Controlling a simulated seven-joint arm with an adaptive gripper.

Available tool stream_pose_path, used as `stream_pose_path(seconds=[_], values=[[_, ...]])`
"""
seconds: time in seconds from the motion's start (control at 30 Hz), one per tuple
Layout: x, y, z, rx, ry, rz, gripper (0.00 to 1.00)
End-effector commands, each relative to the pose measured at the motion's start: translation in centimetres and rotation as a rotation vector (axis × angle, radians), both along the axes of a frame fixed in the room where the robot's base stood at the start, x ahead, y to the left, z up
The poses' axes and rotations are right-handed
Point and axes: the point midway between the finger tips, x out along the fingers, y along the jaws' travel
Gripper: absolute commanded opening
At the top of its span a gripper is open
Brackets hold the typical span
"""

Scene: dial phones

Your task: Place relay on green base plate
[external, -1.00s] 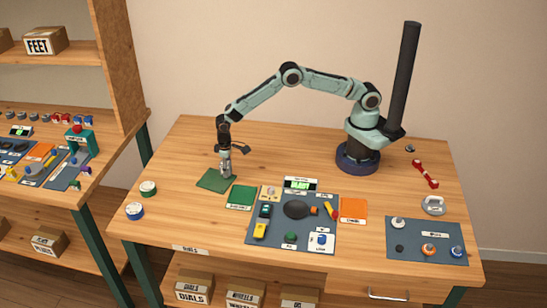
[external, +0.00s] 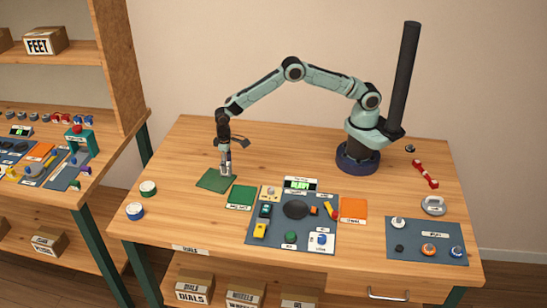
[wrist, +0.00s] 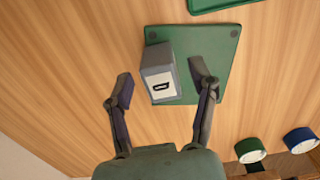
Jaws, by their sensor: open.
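The green base plate (wrist: 214,48) lies flat on the table; it also shows in the external view (external: 210,182). A grey block with a white label (wrist: 158,70), which looks like the relay, stands on the plate in the wrist view. In the external view it is small and partly hidden at the fingertips. My gripper (wrist: 160,72) is open, with one finger on each side of the block and visible gaps between. In the external view my gripper (external: 225,164) points down over the plate. Whether the block's underside is fully seated cannot be seen.
A green tray (external: 240,197) lies right of the plate, beside a blue-grey mat (external: 270,242) with several parts. An orange tray (external: 353,208) is farther right. A green roll (external: 148,188) and a blue roll (external: 135,211) stand left. Table behind the plate is clear.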

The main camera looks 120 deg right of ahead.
Motion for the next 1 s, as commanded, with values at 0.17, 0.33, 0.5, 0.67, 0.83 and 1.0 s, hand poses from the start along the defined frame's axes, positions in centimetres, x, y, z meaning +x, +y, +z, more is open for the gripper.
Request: stream_pose_path(seconds=[0.17, 0.33, 0.5, 0.67, 0.83, 1.0], values=[[0.1, 0.0, 4.4, -0.001, -0.004, 0.0, 0.58], [0.0, 0.0, 7.6, -0.001, -0.003, 0.0, 0.58], [0.0, 0.0, 9.0, 0.0, 0.0, 0.0, 0.58], [-0.2, 0.7, 10.1, 0.001, -0.002, 0.019, 0.58], [-3.2, 5.8, 15.6, 0.005, -0.009, 0.166, 0.58], [-11.5, 13.7, 21.6, 0.021, -0.013, 0.416, 0.58]])
